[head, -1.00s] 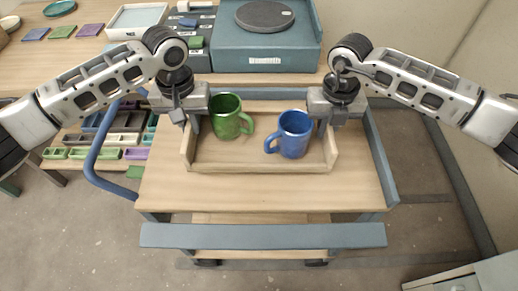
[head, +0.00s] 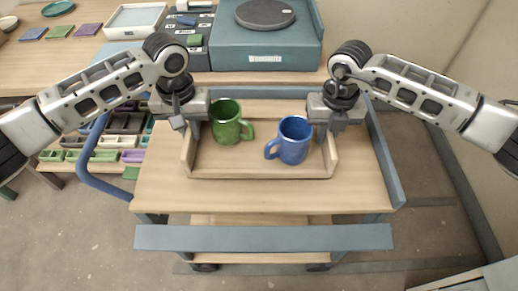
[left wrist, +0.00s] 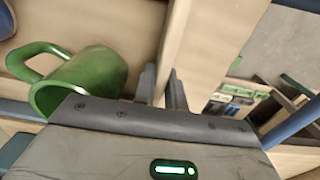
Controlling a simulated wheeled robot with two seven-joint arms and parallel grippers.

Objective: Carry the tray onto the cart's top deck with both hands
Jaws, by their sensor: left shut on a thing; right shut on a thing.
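The wooden tray (head: 230,165) is level over the cart's top deck (head: 165,185); I cannot tell whether its underside touches the deck. A green mug (head: 226,128) stands upright in its left half and a blue mug (head: 294,145) upright in its right half. My left gripper (head: 182,120) is shut on the tray's left side wall, and my right gripper (head: 334,122) is shut on its right side wall. In the left wrist view the fingers (left wrist: 162,88) straddle the wall (left wrist: 200,45), beside the green mug (left wrist: 95,80).
The cart has a blue handle (head: 85,160) at left, a blue-grey rail (head: 384,150) at right and a front bar (head: 265,238). Bare deck lies in front of the tray. Behind stands a table with a turntable box (head: 265,45). A wall is at right.

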